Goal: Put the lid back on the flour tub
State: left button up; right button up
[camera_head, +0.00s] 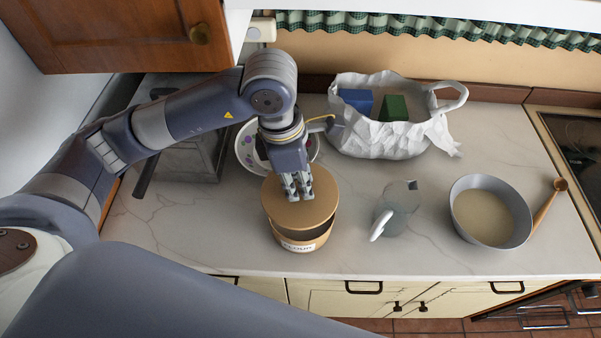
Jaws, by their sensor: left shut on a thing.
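The flour tub (301,247) stands near the front edge of the counter, with a white label on its front. Its round tan lid (318,208) is over the tub's mouth. A dark gap shows between lid and tub, widest at the front right, so the lid does not look flush with the rim. My left gripper (297,190) comes down from above and is shut on the lid near its middle. The fingers hide the part of the lid they grip. My right gripper is not in view.
A grey jug (399,198) and a bowl with pale contents (484,224) stand to the right, beside a wooden spoon (548,205). A white bag (375,143) with boxes is behind. A patterned plate (246,151) is partly behind my arm. A cabinet (120,35) hangs upper left.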

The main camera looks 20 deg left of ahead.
aim_at(301, 198)
pick_arm(q)
jog(key=shift+d+r+n, duration=0.1)
jog(key=shift+d+n, duration=0.05)
jog(key=shift+n, duration=0.35)
jog(key=shift+f+b, duration=0.75)
jog(key=shift+f, duration=0.9)
jog(key=shift+f+b, duration=0.75)
jog(key=shift+f, duration=0.2)
jog(key=shift+f+b, duration=0.6)
jog(key=shift+b, duration=0.1)
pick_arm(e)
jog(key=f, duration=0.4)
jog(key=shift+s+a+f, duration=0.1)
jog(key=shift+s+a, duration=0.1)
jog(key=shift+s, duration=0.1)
pick_arm(q)
jog(key=shift+b, duration=0.35)
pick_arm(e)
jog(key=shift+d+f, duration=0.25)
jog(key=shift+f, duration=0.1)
pick_arm(q)
jog(key=shift+b, duration=0.4)
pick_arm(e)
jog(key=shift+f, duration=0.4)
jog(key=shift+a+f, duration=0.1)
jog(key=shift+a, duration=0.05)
